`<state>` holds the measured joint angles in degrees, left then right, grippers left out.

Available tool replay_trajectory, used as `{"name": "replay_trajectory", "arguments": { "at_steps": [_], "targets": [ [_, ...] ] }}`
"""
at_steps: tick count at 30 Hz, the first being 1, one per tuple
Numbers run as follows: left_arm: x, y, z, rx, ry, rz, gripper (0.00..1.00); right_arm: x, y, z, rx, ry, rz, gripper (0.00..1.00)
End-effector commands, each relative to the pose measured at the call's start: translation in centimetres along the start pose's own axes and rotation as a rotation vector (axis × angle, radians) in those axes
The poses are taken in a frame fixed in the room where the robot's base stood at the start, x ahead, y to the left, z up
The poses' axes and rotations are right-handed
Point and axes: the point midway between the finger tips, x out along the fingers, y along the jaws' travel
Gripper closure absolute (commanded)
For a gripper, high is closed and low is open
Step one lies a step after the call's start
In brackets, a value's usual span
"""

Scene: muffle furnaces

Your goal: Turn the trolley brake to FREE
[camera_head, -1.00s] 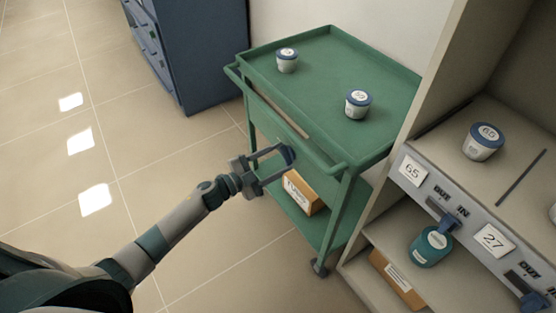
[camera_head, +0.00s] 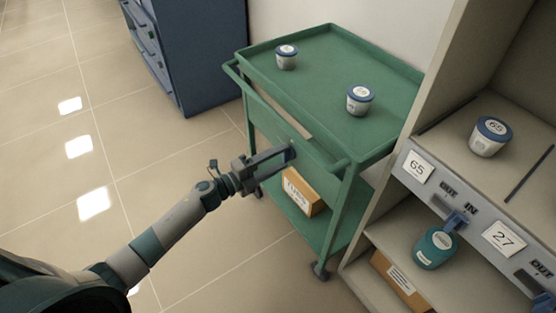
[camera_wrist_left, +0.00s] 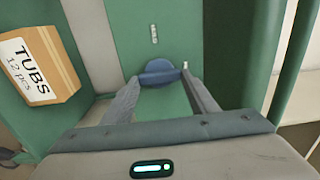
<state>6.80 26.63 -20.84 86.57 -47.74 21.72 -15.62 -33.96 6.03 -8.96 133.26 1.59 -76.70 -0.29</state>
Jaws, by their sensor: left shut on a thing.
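The green trolley (camera_head: 330,78) stands in the middle of the head view. A blue knob (camera_wrist_left: 160,72) sits on its green front panel in the left wrist view; I take it for the brake knob. My left gripper (camera_head: 287,154) reaches the panel from the left. It is shut on the blue knob, one finger on each side of it, in the left wrist view (camera_wrist_left: 161,78). A small pale label (camera_wrist_left: 154,34) is above the knob, too small to read. In the head view the fingers mostly hide the knob. My right gripper is out of view.
Two lidded tubs (camera_head: 287,57) (camera_head: 360,100) stand on the trolley top. A box marked TUBS (camera_wrist_left: 40,66) is on its lower shelf. A grey shelf unit (camera_head: 432,178) with tubs stands close at the right. A blue cabinet (camera_head: 195,50) is behind. The floor at left is clear.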

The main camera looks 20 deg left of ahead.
Motion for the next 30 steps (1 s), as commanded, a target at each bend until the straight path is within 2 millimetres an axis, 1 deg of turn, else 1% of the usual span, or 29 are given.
{"name": "replay_trajectory", "arguments": {
  "at_steps": [14,15,17,26,30],
  "targets": [
    [-0.08,0.20,-0.08,0.023,0.001,0.003,0.69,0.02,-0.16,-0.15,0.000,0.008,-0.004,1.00],
    [-0.08,0.20,-0.08,0.023,0.001,0.003,0.42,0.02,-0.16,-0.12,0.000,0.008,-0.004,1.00],
    [-0.07,0.19,-0.08,0.022,0.001,0.003,0.28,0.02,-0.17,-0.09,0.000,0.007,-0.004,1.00],
    [-0.05,0.08,-0.03,0.021,0.000,0.001,0.28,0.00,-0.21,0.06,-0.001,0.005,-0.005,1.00],
    [-0.43,0.10,-0.01,0.020,0.000,0.002,0.28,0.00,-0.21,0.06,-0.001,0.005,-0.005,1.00]
  ]
}}
